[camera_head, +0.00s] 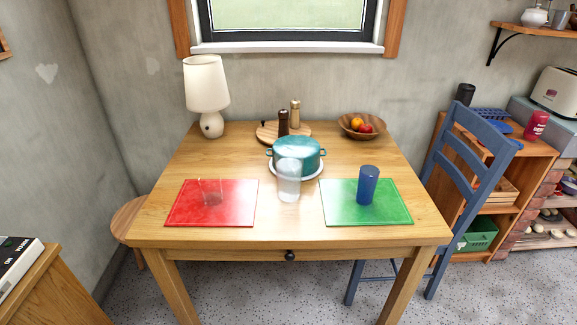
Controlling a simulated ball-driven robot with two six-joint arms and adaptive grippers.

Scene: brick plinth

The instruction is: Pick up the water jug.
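A clear, translucent water jug (289,181) stands upright on the wooden table, between the two mats and in front of the teal pot (297,153). It overlaps the front of the pot and its white plate in this view. A clear glass (212,192) stands on the red mat (183,213) at the left. A blue cup (367,186) stands on the green mat (393,209) at the right. Neither of my grippers is in view.
A white lamp (207,91), a round board (266,133) with two mills and a fruit bowl (346,128) stand at the table's back. A blue chair (459,155) is at the right side, a stool (125,220) at the left. The table's front strip (290,235) is clear.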

